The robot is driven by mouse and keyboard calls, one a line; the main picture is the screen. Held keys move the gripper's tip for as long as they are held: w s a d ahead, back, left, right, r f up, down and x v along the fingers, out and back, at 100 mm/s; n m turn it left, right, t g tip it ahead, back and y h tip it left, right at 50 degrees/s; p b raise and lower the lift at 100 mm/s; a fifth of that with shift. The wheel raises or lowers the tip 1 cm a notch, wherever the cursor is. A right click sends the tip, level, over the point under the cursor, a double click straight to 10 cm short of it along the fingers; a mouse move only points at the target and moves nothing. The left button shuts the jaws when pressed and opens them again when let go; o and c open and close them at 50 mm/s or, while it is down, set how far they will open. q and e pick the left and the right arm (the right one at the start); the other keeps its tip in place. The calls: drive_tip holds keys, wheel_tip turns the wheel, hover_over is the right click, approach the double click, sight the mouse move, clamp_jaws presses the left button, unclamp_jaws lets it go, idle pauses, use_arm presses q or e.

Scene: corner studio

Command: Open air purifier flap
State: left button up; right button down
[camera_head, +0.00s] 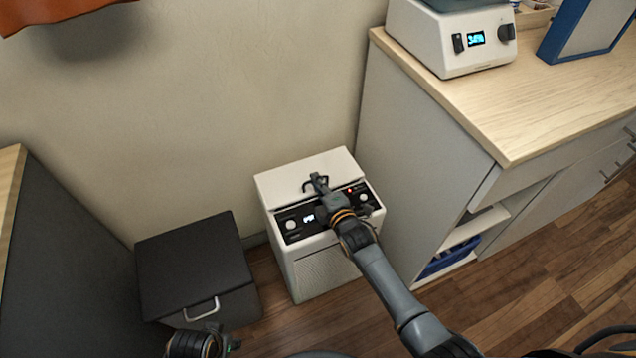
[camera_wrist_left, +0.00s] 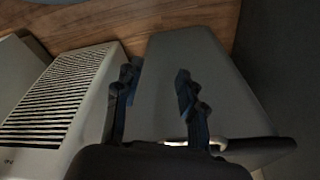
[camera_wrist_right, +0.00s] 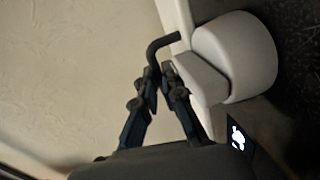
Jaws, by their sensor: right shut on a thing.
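The white air purifier (camera_head: 322,270) stands on the floor against the wall. Its pale top flap (camera_head: 285,183) lies behind a black control panel and looks flat or nearly so. A black bent handle (camera_wrist_right: 160,45) sits on the flap. My right gripper (camera_head: 317,182) reaches over the panel and is shut on this handle; in the right wrist view its fingertips (camera_wrist_right: 162,76) meet at the bar, partly hiding it. My left gripper (camera_wrist_left: 156,78) is open and empty. The left wrist view shows the purifier's slatted front (camera_wrist_left: 60,100) beside it.
A dark box (camera_head: 195,262) with a metal handle stands left of the purifier, near my left gripper. A wood-topped cabinet (camera_head: 420,160) stands close on the right, with a white device (camera_head: 450,40) on top. Wooden floor (camera_head: 540,290) is clear at the right front.

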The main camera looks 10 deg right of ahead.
drive_tip(key=w+r+p, duration=0.1)
drive_tip(key=w+r, duration=0.1)
drive_tip(key=r, duration=0.1)
drive_tip(key=a+r+p, duration=0.1)
drive_tip(key=shift+w+r+p, duration=0.3)
drive_tip(key=shift+w+r, duration=0.05)
drive_tip(key=shift+w, duration=0.05)
drive_tip(key=shift+w+a+r, duration=0.2)
drive_tip(key=shift+w+r, duration=0.5)
drive_tip(key=shift+w, duration=0.15)
use_arm(q)
drive_tip(key=s+f, duration=0.4)
drive_tip(key=f, duration=0.4)
drive_tip(key=shift+s+a+f+g, duration=0.3)
drive_tip(key=shift+s+f, duration=0.05)
drive_tip(key=shift+f, duration=0.05)
use_arm(e)
drive_tip(key=shift+w+r, duration=0.2)
drive_tip(key=shift+r, duration=0.1)
drive_tip(key=shift+a+r, duration=0.1)
drive_tip(key=c, duration=1.5)
unclamp_jaws()
drive_tip(key=shift+r, duration=0.1)
drive_tip(key=shift+o, duration=0.2)
drive_tip(key=shift+s, duration=0.1)
drive_tip(key=shift+s, duration=0.1)
